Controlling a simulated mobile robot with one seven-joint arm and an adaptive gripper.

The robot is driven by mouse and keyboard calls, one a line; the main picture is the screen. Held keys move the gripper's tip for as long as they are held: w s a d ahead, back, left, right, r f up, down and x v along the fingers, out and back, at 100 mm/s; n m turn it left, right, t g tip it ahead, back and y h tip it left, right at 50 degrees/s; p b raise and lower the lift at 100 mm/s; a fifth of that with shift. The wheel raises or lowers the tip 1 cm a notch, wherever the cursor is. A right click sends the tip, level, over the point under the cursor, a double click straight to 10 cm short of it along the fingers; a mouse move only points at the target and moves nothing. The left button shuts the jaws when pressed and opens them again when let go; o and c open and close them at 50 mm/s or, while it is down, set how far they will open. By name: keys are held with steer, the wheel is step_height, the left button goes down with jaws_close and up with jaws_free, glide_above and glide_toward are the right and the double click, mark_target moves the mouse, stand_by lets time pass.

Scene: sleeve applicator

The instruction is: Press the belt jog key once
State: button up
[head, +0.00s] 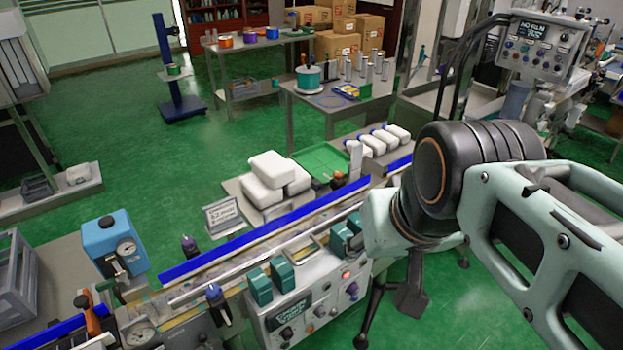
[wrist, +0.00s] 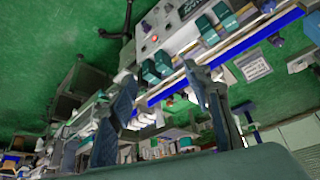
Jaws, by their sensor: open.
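The white control panel (head: 312,308) on the near side of the conveyor carries a dark label, several dark knobs and a lit red button (head: 346,275). It also shows in the wrist view (wrist: 168,22), upside down at the top. I cannot tell which control is the belt jog key; the lettering is too small, and my arm covers the area right of the panel. My gripper (wrist: 160,75) is open and empty, its two dark fingers spread in the wrist view. The panel is beyond the fingertips there. In the head view I cannot clearly make out the fingers.
Green blocks (head: 283,275) stand along the conveyor above the panel, beside a blue rail (head: 265,229). A blue gauge unit (head: 114,243) stands left. White packs (head: 268,169) and a green tray (head: 322,160) lie behind. Another control box (head: 541,46) is at upper right. Green floor is open in front.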

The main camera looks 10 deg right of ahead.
steer(key=shift+s+d, duration=0.15)
steer(key=shift+s, duration=0.05)
steer(key=shift+c, duration=0.8)
jaws_close()
stand_by(0.4)
